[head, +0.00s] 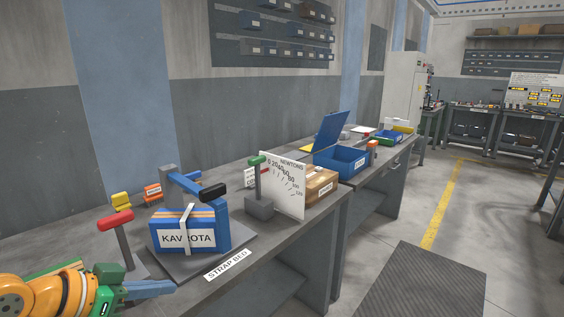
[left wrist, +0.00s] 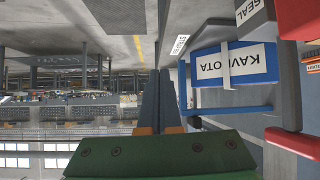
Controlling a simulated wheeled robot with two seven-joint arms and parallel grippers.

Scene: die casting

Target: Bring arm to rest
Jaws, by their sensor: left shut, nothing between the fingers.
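My left gripper (head: 165,288) comes in at the lower left of the head view, on my orange and green arm. Its grey-blue fingers are shut and empty, in front of the strap bed's near left corner. The left wrist view shows the same fingers (left wrist: 160,75) pressed together, apart from the blue box. The blue box (head: 222,236) has a white label and a pale strap around it, and sits on the dark strap bed plate (head: 240,247). It also shows in the left wrist view (left wrist: 258,66). My right gripper is in neither view.
A red-handled lever (head: 117,222) stands close behind my left gripper. A blue arm with a black grip (head: 212,191) reaches over the box. A newtons dial (head: 286,185), a carton (head: 321,186) and an open blue bin (head: 341,160) stand further along the bench. The floor right is open.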

